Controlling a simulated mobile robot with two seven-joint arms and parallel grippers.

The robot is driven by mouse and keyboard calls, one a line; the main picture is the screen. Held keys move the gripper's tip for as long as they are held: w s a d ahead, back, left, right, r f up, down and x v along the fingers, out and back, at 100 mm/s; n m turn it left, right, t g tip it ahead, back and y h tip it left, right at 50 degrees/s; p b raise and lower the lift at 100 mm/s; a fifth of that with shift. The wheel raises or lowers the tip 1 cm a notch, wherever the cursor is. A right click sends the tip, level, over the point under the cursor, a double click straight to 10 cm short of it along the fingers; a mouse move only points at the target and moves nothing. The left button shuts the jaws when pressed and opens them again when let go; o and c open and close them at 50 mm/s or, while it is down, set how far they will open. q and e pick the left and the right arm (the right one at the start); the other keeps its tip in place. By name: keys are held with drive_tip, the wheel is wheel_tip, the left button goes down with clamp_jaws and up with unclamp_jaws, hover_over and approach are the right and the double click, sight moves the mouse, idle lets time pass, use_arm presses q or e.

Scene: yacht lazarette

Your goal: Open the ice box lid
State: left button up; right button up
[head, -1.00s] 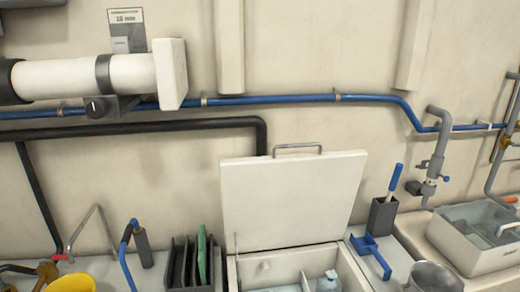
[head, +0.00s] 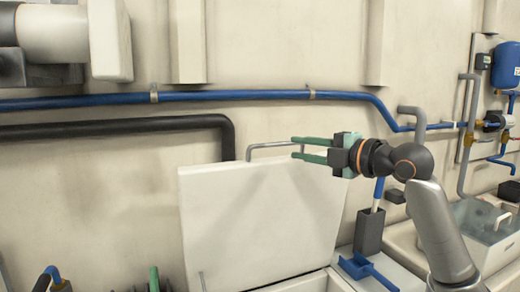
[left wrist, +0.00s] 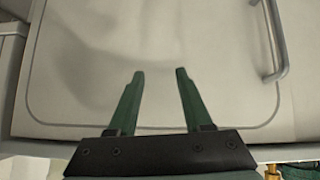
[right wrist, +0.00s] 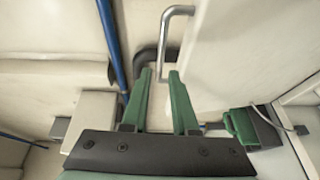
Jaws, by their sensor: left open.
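The ice box lid (head: 262,225) is a cream panel standing raised, leaning near the back wall, in the head view. Its grey bar handle (head: 270,146) is on the top edge. My right gripper (head: 296,149) is at the handle's right end, its green fingers apart on either side of the bar. The right wrist view shows the handle (right wrist: 164,40) reaching down between the fingertips (right wrist: 159,74), with gaps beside it. My left gripper (left wrist: 160,73) is open and empty in front of a pale panel (left wrist: 85,60) with a bar handle at right; it is outside the head view.
A blue pipe (head: 230,96) and a black pipe (head: 110,128) run along the wall behind the lid. A dark holder (head: 369,232) and blue bracket (head: 365,268) stand right of the lid. A grey bin (head: 480,235) is further right.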

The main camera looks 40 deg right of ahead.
sight(272, 144)
drive_tip(key=w+p, duration=0.1)
drive_tip(key=w, duration=0.2)
drive_tip(key=w+p, duration=0.1)
drive_tip(key=w, duration=0.3)
drive_tip(key=w+a+p, duration=0.1)
drive_tip(key=w, duration=0.2)
drive_tip(key=shift+w+f, duration=0.25)
drive_tip(key=shift+w, duration=0.15)
drive_tip(key=shift+w+f, duration=0.1)
drive_tip(key=shift+w, duration=0.3)
clamp_jaws()
idle(0.6)
